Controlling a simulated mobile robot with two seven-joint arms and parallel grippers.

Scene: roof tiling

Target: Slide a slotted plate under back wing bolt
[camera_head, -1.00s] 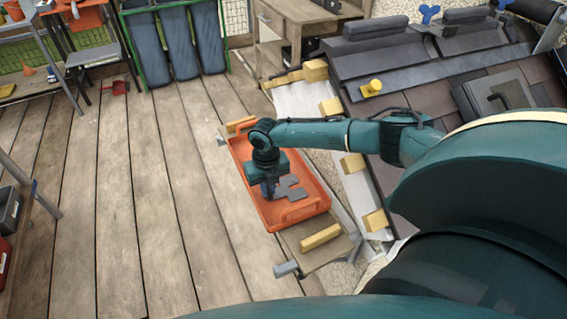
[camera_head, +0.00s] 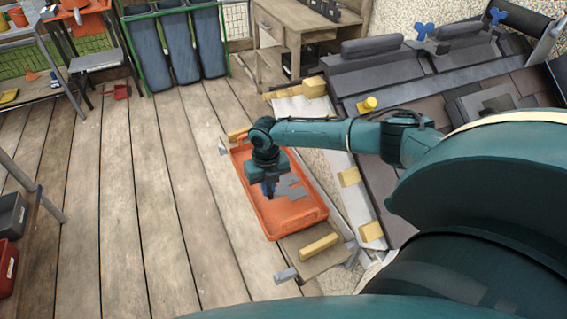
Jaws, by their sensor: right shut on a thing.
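My right gripper (camera_head: 269,192) points down over the orange tray (camera_head: 310,222). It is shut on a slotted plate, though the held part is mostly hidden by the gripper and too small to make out. Flat grey slotted plates (camera_head: 291,187) show in the tray just right of the fingers. Two blue wing bolts stand at the top of the roof, one (camera_head: 425,30) nearer the middle and one (camera_head: 497,16) farther right. Both are far from the gripper. My left gripper is not in view.
A wooden bench (camera_head: 290,30) stands behind. Plank floor left of the tray is clear.

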